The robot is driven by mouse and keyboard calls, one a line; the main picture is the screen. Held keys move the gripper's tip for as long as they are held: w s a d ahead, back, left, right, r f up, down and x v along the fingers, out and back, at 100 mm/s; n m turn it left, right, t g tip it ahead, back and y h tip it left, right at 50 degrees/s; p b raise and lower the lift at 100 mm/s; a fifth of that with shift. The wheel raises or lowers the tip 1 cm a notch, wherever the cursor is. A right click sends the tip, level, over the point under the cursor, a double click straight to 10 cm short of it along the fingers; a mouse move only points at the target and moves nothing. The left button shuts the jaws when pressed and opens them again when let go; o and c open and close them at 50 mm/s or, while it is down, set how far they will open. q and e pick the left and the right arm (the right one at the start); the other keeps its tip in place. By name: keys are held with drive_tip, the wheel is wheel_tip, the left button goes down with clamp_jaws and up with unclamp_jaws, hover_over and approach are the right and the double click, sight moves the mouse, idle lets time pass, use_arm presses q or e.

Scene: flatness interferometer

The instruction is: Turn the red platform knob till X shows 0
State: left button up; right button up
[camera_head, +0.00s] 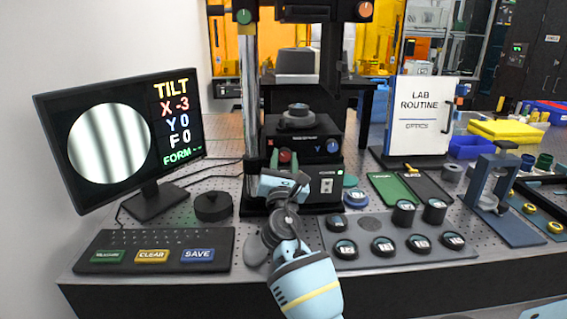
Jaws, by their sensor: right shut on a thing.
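The red platform knob (285,156) is on the left front of the black interferometer platform (312,146), partly hidden by my right gripper. My right gripper (284,168) reaches up from below and is shut on the knob. The monitor (124,137) at left shows TILT with X -3, Y 0, F 0 and FORM with dashes. Dark vertical fringes fill its round display. My left gripper is not in view.
A blue Y knob (332,146) is close to the right of the red one. A keypad (155,250) lies at front left. Several round pieces sit on a tray (374,225) at right. A Lab Routine sign (420,115) stands behind them.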

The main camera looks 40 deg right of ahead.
drive_tip(key=shift+f+m+g+h+b, duration=0.15)
drive_tip(key=shift+m+g+h+b, duration=0.2)
drive_tip(key=shift+m, duration=0.85)
drive_tip(key=m+g, duration=0.1)
drive_tip(key=m, duration=0.2)
drive_tip(key=shift+a+m+g+h+b, duration=0.1)
drive_tip(key=shift+m+g+h+b, duration=0.2)
drive_tip(key=shift+g+h+b, duration=0.05)
drive_tip(key=shift+w+r+m+g+h, duration=0.15)
drive_tip(key=shift+m+g, duration=0.3)
drive_tip(key=shift+m, duration=0.6)
drive_tip(key=shift+s+r+m+g+h, duration=0.1)
drive_tip(key=shift+m+g+h, duration=0.25)
drive_tip(key=shift+m, duration=0.7)
drive_tip(key=o, duration=1)
drive_tip(key=shift+a, duration=0.1)
